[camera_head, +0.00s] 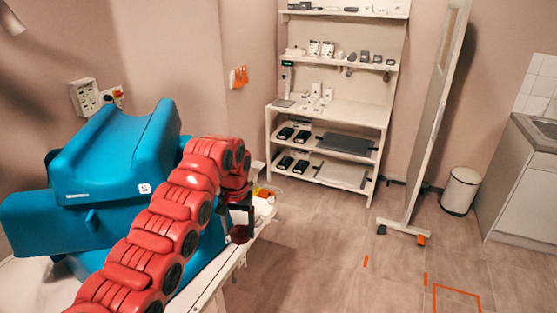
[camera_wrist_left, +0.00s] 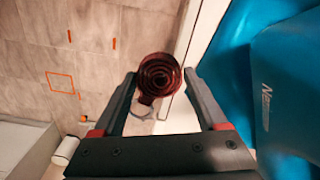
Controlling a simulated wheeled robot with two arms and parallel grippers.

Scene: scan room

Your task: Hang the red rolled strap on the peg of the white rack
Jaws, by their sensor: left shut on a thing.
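The red rolled strap (camera_wrist_left: 158,74) shows end-on in the left wrist view as a dark red spiral coil. My left gripper (camera_wrist_left: 160,80) is shut on it, with one black finger on each side. In the head view the strap (camera_head: 239,234) hangs low in the left gripper (camera_head: 241,217), beside the edge of the white table and above the floor. The white rack (camera_head: 376,128) is the shelf unit against the back wall, well beyond the gripper. I cannot make out which part of it is the peg. My right gripper is not in view.
A large blue padded device (camera_head: 120,150) lies on the white table at left, close to my left arm. A tall white panel on wheels (camera_head: 436,115) stands right of the rack. A white bin (camera_head: 461,190) stands near the cabinet. The floor before the rack is clear.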

